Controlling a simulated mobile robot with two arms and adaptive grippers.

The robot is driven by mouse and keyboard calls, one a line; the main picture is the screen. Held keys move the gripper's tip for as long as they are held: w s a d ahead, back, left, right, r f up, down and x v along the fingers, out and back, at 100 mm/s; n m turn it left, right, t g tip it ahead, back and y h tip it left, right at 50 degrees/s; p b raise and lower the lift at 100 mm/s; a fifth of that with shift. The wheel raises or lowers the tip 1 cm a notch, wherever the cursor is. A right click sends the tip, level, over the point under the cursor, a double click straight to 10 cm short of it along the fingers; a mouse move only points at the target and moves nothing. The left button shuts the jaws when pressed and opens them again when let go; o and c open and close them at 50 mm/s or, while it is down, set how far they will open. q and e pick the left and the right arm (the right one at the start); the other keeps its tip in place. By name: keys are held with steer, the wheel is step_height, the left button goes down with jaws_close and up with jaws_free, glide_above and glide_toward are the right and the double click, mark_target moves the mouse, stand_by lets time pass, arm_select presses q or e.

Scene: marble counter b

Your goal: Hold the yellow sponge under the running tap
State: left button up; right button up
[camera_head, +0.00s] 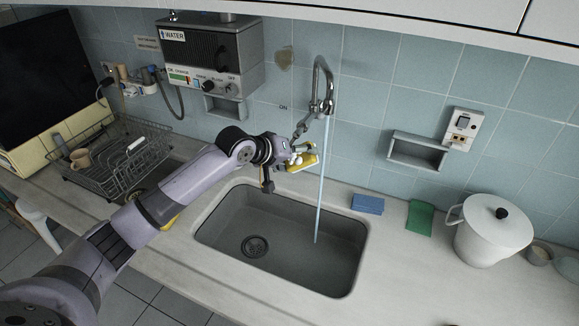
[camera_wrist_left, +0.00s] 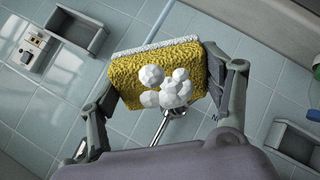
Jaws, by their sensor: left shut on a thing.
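My left gripper (camera_head: 294,157) is shut on the yellow sponge (camera_head: 303,164), above the back of the sink (camera_head: 222,208). In the left wrist view, the sponge (camera_wrist_left: 122,80) sits between both fingers of the gripper (camera_wrist_left: 160,95), with a pale layer along one edge and a clump of white foam (camera_wrist_left: 172,88) on it. The chrome tap (camera_head: 320,85) on the wall is running. Its water stream (camera_head: 320,195) falls into the sink just right of the sponge's end. I cannot tell whether the water touches the sponge. The right gripper is out of view.
A blue sponge (camera_head: 367,204), a green cloth (camera_head: 419,218) and a white lidded pot (camera_head: 490,235) stand right of the sink. A dish rack (camera_head: 120,160) with a mug (camera_head: 80,158) is at the left. A water heater (camera_head: 208,55) hangs on the wall.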

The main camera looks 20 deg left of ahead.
mark_target(293, 140)
arm_select(q)
steer(key=shift+w+d+f+b, duration=0.2)
steer(key=shift+w+b, duration=0.1)
steer(key=shift+w, duration=0.25)
steer(key=shift+w+d, duration=0.3)
steer(key=shift+w, duration=0.45)
steer(key=shift+w+d+f, duration=0.1)
steer(key=shift+w+d, duration=0.1)
steer(key=shift+w, duration=0.25)
steer(key=shift+w+d+f, duration=0.1)
steer(key=shift+w+d, duration=0.1)
steer(key=shift+w, duration=0.2)
steer(key=shift+w+d+f, duration=0.1)
steer(key=shift+w, duration=0.2)
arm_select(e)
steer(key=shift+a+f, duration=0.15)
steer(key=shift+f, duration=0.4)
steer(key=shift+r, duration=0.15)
arm_select(q)
steer(key=shift+s+d+p, duration=0.25)
steer(key=shift+d+p, duration=0.3)
steer(key=shift+p, duration=0.15)
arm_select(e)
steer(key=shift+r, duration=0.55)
arm_select(q)
steer(key=shift+w+a, duration=0.1)
steer(key=shift+a, duration=0.1)
